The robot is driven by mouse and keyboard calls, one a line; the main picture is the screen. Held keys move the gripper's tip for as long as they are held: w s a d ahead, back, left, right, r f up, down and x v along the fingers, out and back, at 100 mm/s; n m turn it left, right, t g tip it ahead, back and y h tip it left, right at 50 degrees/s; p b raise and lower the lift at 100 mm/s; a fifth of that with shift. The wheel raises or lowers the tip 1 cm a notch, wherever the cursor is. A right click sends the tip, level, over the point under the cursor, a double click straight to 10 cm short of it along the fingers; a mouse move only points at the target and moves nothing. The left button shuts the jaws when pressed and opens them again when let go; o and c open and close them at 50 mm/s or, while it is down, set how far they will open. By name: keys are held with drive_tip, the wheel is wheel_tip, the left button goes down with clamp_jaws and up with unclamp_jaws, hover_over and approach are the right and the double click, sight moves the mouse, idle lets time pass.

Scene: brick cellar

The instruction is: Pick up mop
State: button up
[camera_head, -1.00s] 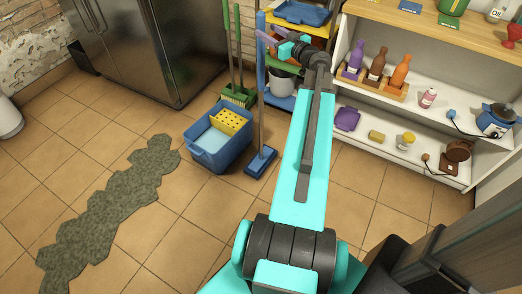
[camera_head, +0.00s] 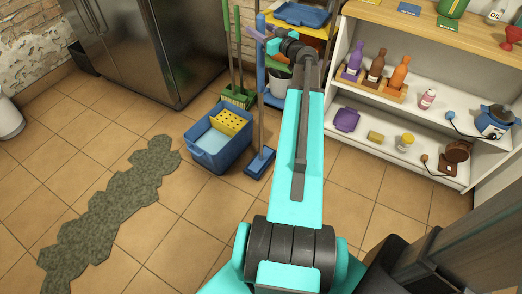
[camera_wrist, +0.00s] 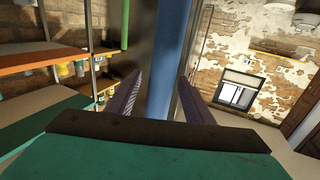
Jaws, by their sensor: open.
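The mop (camera_head: 260,162) stands upright on the tiles with its flat blue head down. Its handle is grey low down and blue higher up. My gripper (camera_head: 254,32) is at the upper blue part of the handle, with purple fingers. In the wrist view the blue handle (camera_wrist: 166,60) runs between the two open fingers (camera_wrist: 161,78). It shows nearer the right finger. Gaps show at the sides, and I cannot tell whether a finger touches it.
A blue bucket (camera_head: 204,157) with a yellow wringer stands left of the mop head. A green broom (camera_head: 239,96) leans behind. A rack (camera_head: 279,101) and a shelf unit (camera_head: 350,125) with bottles stand to the right. A steel fridge (camera_head: 165,45) is at the back left.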

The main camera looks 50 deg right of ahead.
drive_tip(key=w, duration=0.3)
drive_tip(key=shift+d, duration=0.15)
idle(0.5)
clamp_jaws()
drive_tip(key=shift+r, duration=0.15)
drive_tip(key=s+r+b, duration=0.1)
drive_tip(key=s+r, duration=0.1)
drive_tip(key=s, duration=0.6)
drive_tip(key=s+r+b, duration=0.1)
drive_tip(key=s+r, duration=0.1)
drive_tip(key=s, duration=0.6)
drive_tip(key=shift+a+r, duration=0.35)
drive_tip(key=shift+r, duration=0.05)
drive_tip(key=shift+w, duration=0.1)
idle(0.5)
